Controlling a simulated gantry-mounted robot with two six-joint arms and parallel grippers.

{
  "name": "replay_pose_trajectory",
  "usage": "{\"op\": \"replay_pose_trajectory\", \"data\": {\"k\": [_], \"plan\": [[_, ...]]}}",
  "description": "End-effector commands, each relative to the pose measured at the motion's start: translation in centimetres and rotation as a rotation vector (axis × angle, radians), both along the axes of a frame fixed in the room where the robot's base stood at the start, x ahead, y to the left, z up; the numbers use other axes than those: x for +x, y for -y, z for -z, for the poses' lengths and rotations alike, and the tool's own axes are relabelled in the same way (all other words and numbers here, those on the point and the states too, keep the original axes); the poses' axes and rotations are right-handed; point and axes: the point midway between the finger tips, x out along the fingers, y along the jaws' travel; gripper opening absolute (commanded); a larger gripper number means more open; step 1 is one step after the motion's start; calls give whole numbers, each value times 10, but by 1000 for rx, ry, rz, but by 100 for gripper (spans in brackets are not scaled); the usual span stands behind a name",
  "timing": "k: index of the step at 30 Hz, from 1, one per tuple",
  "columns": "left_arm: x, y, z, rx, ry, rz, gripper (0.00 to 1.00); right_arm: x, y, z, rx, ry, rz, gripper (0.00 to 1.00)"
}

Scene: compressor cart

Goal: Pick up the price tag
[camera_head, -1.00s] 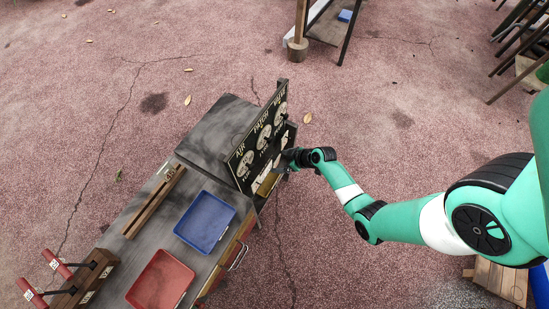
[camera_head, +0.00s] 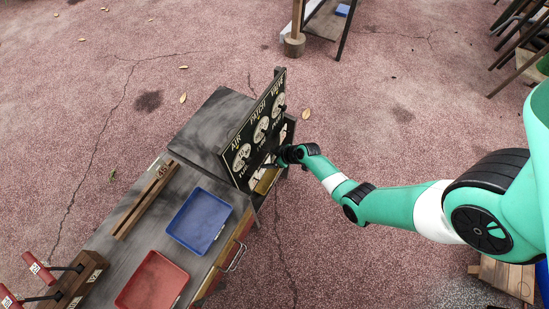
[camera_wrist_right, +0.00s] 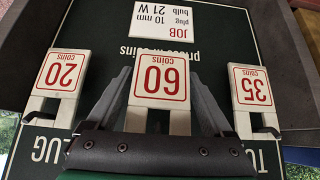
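Three white price tags with red frames show in the right wrist view: "20 coins" (camera_wrist_right: 60,75) at left, "60 coins" (camera_wrist_right: 160,82) in the middle, "35 coins" (camera_wrist_right: 252,86) at right. They stand in front of a dark panel. My right gripper (camera_wrist_right: 160,75) has its fingers apart, one on each side of the 60 tag; I cannot tell whether they touch it. In the head view the right gripper (camera_head: 277,160) is low at the right side of the black sign board (camera_head: 258,130), and the tags are too small to read. My left gripper is not in view.
A white job card (camera_wrist_right: 195,25) lies above the 60 tag. The cart holds a blue tray (camera_head: 200,221), a red tray (camera_head: 152,282) and a slotted wooden rail (camera_head: 146,201). Red-handled tools (camera_head: 38,268) stand at lower left. The ground right of the board is open.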

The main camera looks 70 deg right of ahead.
Motion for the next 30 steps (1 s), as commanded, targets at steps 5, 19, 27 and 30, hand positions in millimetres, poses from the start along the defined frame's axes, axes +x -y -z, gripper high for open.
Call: {"op": "replay_pose_trajectory", "data": {"k": [5,19,27,30], "plan": [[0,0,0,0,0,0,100,0,0,0,0,0,0,51],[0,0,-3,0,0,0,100,0,0,-3,0,0,0,9],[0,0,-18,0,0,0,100,-36,-5,-8,4,-3,6,9],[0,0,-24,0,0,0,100,-68,-9,-8,4,-3,10,9]]}}
